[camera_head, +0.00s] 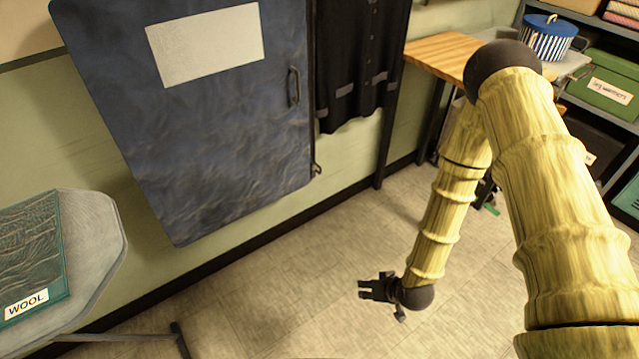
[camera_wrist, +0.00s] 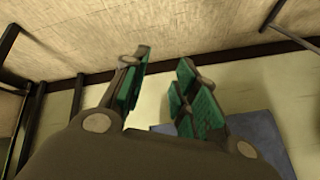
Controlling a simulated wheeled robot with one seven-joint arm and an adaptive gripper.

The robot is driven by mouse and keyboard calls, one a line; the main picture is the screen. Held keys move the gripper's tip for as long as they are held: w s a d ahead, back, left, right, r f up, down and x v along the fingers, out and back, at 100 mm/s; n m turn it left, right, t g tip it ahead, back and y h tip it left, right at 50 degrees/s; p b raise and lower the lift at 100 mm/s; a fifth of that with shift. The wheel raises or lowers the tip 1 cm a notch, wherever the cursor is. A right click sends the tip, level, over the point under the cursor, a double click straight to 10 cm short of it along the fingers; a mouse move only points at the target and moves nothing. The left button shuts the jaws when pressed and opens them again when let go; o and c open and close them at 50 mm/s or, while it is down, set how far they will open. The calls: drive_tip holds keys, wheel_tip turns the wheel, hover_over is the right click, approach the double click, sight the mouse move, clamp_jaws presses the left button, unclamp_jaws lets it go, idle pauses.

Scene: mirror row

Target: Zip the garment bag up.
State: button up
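The blue garment bag (camera_head: 205,125) hangs against the wall, with a blank pale panel (camera_head: 205,44) near its top and a dark handle (camera_head: 294,86) near its right edge. A small metal piece, apparently the zip pull (camera_head: 316,169), sits low on that right edge. A dark buttoned garment (camera_head: 362,60) shows right of the bag's edge. My gripper (camera_head: 377,288) is low over the floor, right of and below the bag, touching nothing. In the wrist view its green-padded fingers (camera_wrist: 160,85) are apart and empty; a blue patch, likely the bag (camera_wrist: 258,140), lies beyond them.
An ironing board (camera_head: 95,235) with a folded green cloth labelled WOOL (camera_head: 30,250) stands at the left. A wooden table (camera_head: 440,52) and shelves with a green box (camera_head: 603,82) and a striped tin (camera_head: 548,40) are at the right. The floor (camera_head: 270,290) below the bag is clear.

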drive_tip(key=w+a+f+n+t+y+b, duration=0.1)
drive_tip(key=w+a+n+t+y+b, duration=0.15)
drive_tip(key=w+b, duration=0.6)
drive_tip(key=w+a+f+n+t+y+b, duration=0.1)
drive_tip(key=w+a+t+y+b, duration=0.15)
drive_tip(key=w, duration=1.15)
drive_tip(key=w+a+r+n+t+y+b, duration=0.1)
drive_tip(key=w+r+n+y+b, duration=0.1)
drive_tip(key=w+r+b, duration=0.4)
drive_tip(key=w+a+r+n+t+y+b, duration=0.15)
drive_tip(key=w+b, duration=0.25)
drive_tip(key=w, duration=0.4)
drive_tip(key=shift+n+g+y, duration=0.35)
drive_tip(key=shift+n+y, duration=0.05)
drive_tip(key=shift+y, duration=0.05)
drive_tip(key=shift+b+x, duration=1.4)
drive_tip(key=shift+x, duration=3.6)
drive_tip(key=shift+w+r, duration=0.1)
drive_tip(key=shift+r, duration=0.05)
clamp_jaws()
